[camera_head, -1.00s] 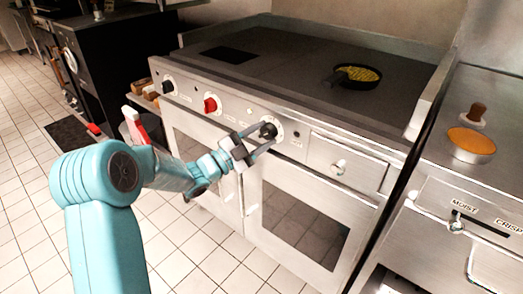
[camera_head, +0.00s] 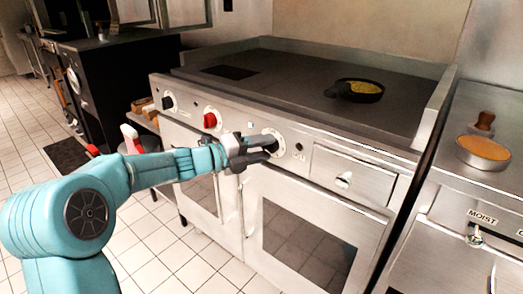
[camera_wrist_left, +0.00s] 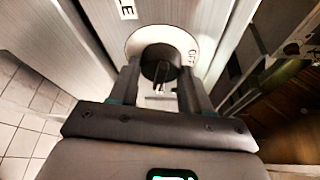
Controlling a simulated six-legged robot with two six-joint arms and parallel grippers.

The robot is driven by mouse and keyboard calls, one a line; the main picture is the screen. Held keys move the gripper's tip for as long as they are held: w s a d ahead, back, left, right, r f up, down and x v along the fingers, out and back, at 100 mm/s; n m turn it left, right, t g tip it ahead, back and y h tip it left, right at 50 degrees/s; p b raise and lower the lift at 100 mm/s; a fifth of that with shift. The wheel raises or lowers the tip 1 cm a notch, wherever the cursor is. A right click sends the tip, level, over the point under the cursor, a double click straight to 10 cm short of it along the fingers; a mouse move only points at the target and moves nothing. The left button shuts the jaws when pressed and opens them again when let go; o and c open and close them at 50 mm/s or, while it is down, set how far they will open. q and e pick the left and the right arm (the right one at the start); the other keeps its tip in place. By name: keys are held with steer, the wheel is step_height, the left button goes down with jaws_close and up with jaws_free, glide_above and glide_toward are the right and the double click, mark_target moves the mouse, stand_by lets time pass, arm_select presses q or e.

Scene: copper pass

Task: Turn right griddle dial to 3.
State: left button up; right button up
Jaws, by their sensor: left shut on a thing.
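The right griddle dial (camera_wrist_left: 160,66) is a black knob on a pale round plate on the range's front panel. In the head view its plate (camera_head: 279,145) shows, while the knob is mostly hidden behind my gripper. My left gripper (camera_head: 268,150) reaches it from the left and is shut on the knob. In the left wrist view the two fingers (camera_wrist_left: 161,88) stand on either side of the knob. The lettering "OFF" shows on the plate to the right of the knob; the 3 cannot be made out. My right gripper is not in view.
A red dial (camera_head: 210,120) and another black dial (camera_head: 168,102) sit left on the same panel. A black pan (camera_head: 366,97) with yellow food stands on the griddle top. Oven doors (camera_head: 312,240) with handles lie below the dial. A counter stands at the right.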

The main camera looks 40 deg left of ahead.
arm_select(q)
steer(key=m, duration=0.2)
steer(key=m+g+y, duration=0.1)
steer(key=shift+d+r+m, duration=0.1)
steer(key=shift+r+m, duration=0.1)
steer(key=shift+m, duration=0.2)
steer(key=shift+m+g+y+p, duration=0.3)
steer(key=shift+m+y+p, duration=0.15)
steer(key=shift+m+y, duration=0.95)
steer(key=shift+m, duration=0.3)
steer(key=o, duration=1)
steer(key=shift+o, duration=0.2)
steer(key=p+v, duration=0.3)
steer(key=v, duration=1.3)
steer(key=shift+s, duration=0.15)
